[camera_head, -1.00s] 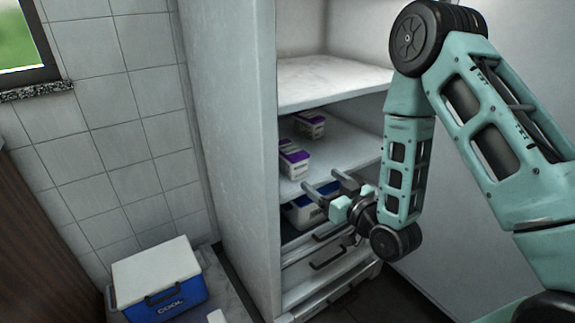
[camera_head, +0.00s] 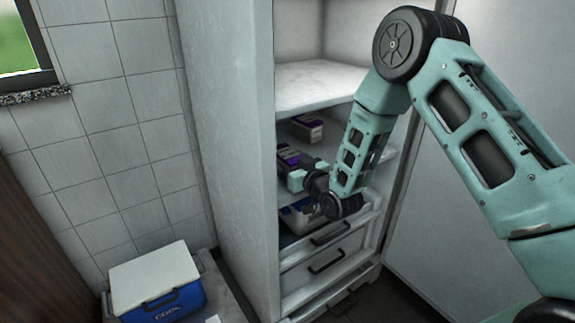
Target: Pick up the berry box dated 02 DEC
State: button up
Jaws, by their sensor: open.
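Two purple-and-white boxes stand on the middle shelf (camera_head: 350,143) of the open white cabinet. The rear box (camera_head: 308,129) is farther back and clear of my arm. The front box (camera_head: 289,156) is nearer the shelf's front left. My gripper (camera_head: 292,164) is open at the front box, its fingers reaching in over the shelf and overlapping the box in this view. I cannot tell whether they touch it. The dates on both boxes are too small to read.
Below the shelf, a blue-and-white container (camera_head: 298,216) sits partly behind my arm, above closed drawers (camera_head: 328,261). A blue cooler with a white lid (camera_head: 158,283) stands at the lower left. The cabinet's left wall (camera_head: 232,170) is close to my gripper.

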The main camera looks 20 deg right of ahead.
jog(key=shift+w, duration=0.2)
jog(key=c, duration=1.3)
jog(key=shift+o, duration=0.2)
jog(key=shift+r, duration=0.15)
